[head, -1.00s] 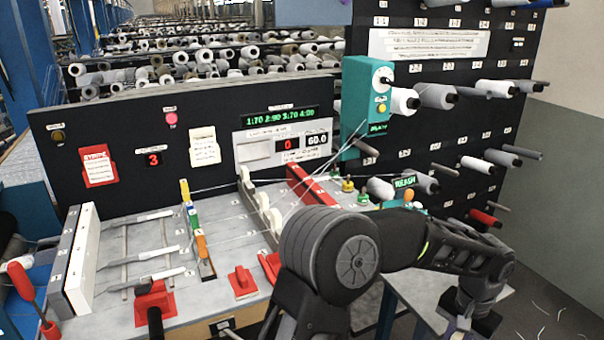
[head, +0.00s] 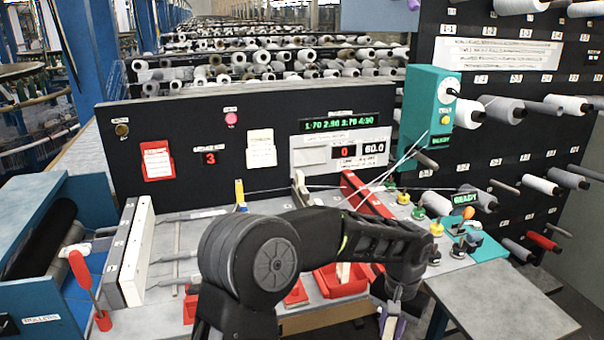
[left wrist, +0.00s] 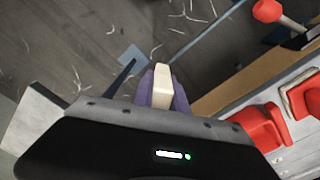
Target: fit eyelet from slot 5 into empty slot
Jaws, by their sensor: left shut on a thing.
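My left gripper (left wrist: 162,90) has purple fingers shut on a cream, block-like piece (left wrist: 163,75), which may be the eyelet. In the left wrist view the piece points out over the floor, beside the bench edge. In the head view the left gripper (head: 394,322) hangs low at the right of the bench front, and the held piece cannot be made out there. One pale rounded eyelet (head: 300,188) stands upright at the back of the bench; my arm hides the row in front of it and its slots. My right gripper is not in view.
Red trays (head: 342,282) sit at the bench front, and one shows in the left wrist view (left wrist: 262,127). Taut threads run to the teal unit (head: 428,105). A grey side table (head: 500,305) stands at right. A red-handled tool (head: 88,285) stands at left.

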